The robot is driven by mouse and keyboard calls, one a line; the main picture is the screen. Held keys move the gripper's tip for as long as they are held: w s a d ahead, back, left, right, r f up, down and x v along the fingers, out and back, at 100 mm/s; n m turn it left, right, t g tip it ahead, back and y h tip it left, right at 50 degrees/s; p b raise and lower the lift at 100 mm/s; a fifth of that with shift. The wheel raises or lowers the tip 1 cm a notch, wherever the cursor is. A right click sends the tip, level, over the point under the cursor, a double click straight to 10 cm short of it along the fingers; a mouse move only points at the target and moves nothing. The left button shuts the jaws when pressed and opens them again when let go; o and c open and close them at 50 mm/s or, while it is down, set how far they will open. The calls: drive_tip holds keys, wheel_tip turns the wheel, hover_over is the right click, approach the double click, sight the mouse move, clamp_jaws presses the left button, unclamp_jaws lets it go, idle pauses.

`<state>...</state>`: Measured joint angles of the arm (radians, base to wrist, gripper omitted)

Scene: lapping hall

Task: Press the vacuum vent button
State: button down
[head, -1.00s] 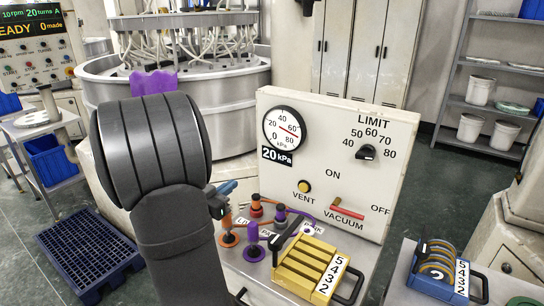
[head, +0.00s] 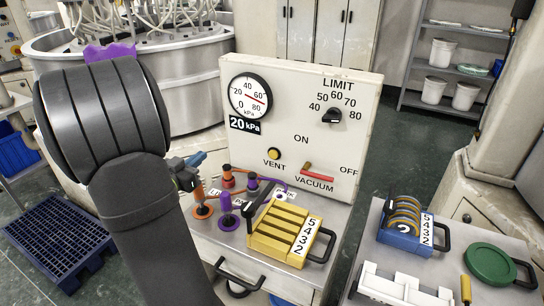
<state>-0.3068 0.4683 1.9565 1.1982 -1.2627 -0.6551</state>
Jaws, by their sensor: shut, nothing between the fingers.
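The yellow round vent button (head: 274,153) sits above the word VENT on the upright cream panel (head: 285,75). Beside it on the right is the red vacuum lever (head: 318,167), lying toward the OFF side. The pressure gauge (head: 250,96) is at the panel's upper left, above a 20 kPa plate; its red needle points to the lower right. My gripper (head: 195,160) shows only partly, past my large dark arm link; its blue fingertips look shut and empty. It appears left of the vent button and apart from it.
Orange and purple knobbed valves (head: 226,204) stand below the panel, with a purple hose. A yellow numbered rack (head: 284,235) sits in front. On the right bench are a blue rack (head: 400,238), a green disc (head: 489,264) and a white holder (head: 398,285). A limit knob (head: 332,115) is at upper right.

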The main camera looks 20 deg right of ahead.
drive_tip(key=s+d+f+m+g+y, duration=0.1)
drive_tip(key=s+d+f+m, duration=0.1)
drive_tip(key=d+m, duration=0.4)
drive_tip(key=s+d+f+m+g+y, duration=0.1)
drive_tip(key=s+d+m, duration=0.3)
drive_tip(key=m, duration=0.8)
drive_tip(key=shift+d+f+g+y, duration=0.4)
drive_tip(key=shift+d+f, duration=0.05)
drive_tip(key=shift+d, duration=0.55)
approach(273, 155)
drive_tip(key=x, duration=0.5)
drive_tip(key=shift+w+f, duration=0.1)
drive_tip(key=shift+f, duration=0.25)
drive_tip(key=shift+w+d, duration=0.4)
drive_tip(key=shift+d, duration=0.05)
